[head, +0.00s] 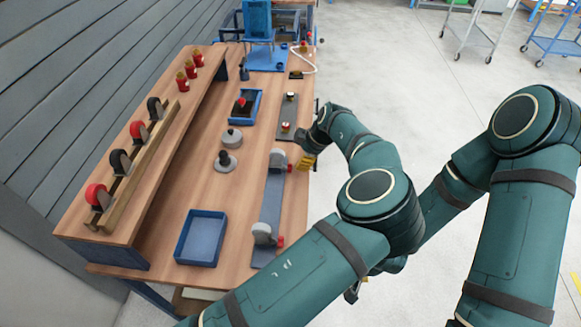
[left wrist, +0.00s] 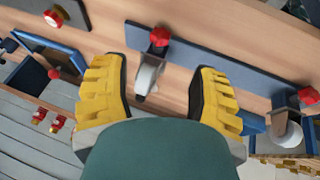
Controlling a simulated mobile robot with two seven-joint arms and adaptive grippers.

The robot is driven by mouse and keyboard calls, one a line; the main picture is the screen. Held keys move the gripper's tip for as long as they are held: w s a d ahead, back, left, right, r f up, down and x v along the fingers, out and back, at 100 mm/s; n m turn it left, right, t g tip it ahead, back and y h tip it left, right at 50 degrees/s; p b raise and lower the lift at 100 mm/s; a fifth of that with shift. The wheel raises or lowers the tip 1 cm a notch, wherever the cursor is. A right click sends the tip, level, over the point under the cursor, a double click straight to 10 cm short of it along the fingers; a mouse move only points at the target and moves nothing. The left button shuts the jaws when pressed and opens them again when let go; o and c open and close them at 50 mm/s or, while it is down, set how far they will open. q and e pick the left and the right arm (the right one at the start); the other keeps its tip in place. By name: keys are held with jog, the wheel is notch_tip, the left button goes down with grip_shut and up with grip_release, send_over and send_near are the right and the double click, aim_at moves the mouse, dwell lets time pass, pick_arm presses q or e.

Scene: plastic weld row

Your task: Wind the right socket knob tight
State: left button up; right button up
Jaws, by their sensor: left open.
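A long grey-blue plate (head: 272,203) lies along the bench's near edge with a grey socket at each end. The far socket (head: 277,158) has a red knob (head: 290,168); the near socket (head: 262,233) has another red knob (head: 281,241). My left gripper (head: 306,162) is beside the far socket. In the left wrist view its yellow fingers (left wrist: 157,80) are spread, with the far socket (left wrist: 147,75) and its red knob (left wrist: 159,36) showing between and beyond them, apparently untouched. My right gripper is mostly hidden behind my left arm; only a dark part (head: 352,292) shows.
An empty blue tray (head: 201,238) and two grey round parts (head: 226,161) are on the bench. A dark plate (head: 287,117) with red-topped knobs lies beyond the far socket. A raised shelf (head: 158,150) holds several wheels and red parts.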

aim_at(291, 166)
pick_arm(q)
jog(key=x, duration=1)
grip_shut()
